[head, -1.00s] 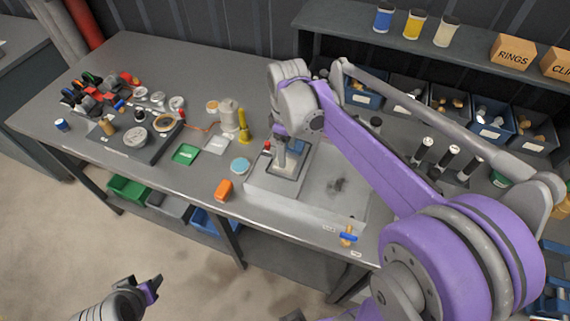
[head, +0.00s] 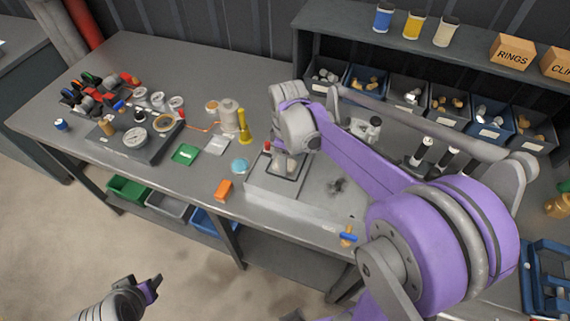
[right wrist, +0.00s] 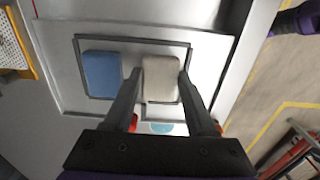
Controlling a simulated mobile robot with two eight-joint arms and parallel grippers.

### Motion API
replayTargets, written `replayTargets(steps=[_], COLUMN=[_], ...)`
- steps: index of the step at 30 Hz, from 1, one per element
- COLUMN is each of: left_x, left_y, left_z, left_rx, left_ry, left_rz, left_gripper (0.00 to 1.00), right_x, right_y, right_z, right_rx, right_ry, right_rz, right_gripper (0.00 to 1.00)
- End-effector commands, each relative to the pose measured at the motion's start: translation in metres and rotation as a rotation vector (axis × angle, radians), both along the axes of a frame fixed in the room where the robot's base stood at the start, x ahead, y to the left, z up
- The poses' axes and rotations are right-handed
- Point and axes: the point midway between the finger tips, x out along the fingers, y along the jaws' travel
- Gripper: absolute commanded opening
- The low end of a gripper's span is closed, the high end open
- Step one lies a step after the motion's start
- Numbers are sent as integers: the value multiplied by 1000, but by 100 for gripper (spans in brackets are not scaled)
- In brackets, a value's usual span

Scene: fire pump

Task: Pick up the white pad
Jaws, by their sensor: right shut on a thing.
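The white pad (right wrist: 160,80) shows in the right wrist view as a pale, rounded rectangle between my right gripper's two fingers. My right gripper (head: 285,172) is shut on its sides, over the dark-edged frame (right wrist: 186,46) on the grey block. I cannot tell whether the pad is clear of the surface. A blue pad (right wrist: 102,73) lies beside it on the left in the same frame. In the head view my right arm hides both pads. My left gripper (head: 146,286) is open and empty, low at the left over the floor.
The grey block (head: 318,205) stands at the bench's front edge. Near it are an orange block (head: 224,190), a light-blue disc (head: 240,166), a green square (head: 185,154) and a yellow post (head: 244,128). Bins (head: 406,94) line the back. Bench space farther left is partly clear.

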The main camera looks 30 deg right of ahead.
Motion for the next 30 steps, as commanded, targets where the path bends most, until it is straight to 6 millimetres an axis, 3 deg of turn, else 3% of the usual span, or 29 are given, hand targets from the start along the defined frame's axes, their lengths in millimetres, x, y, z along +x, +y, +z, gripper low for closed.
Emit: replayTargets(steps=[13,24,30], left_x=[0,2,3], left_y=[0,0,0], left_z=[1,6,7], left_rx=[0,0,0], left_ry=[-1,-5,-6], left_rz=[0,0,0], left_gripper=[50,50,50], right_x=[0,0,0], right_y=[0,0,0], right_z=[10,77,98], right_rx=[0,0,0], right_ry=[0,0,0], right_rz=[0,0,0], right_gripper=[4,4,4])
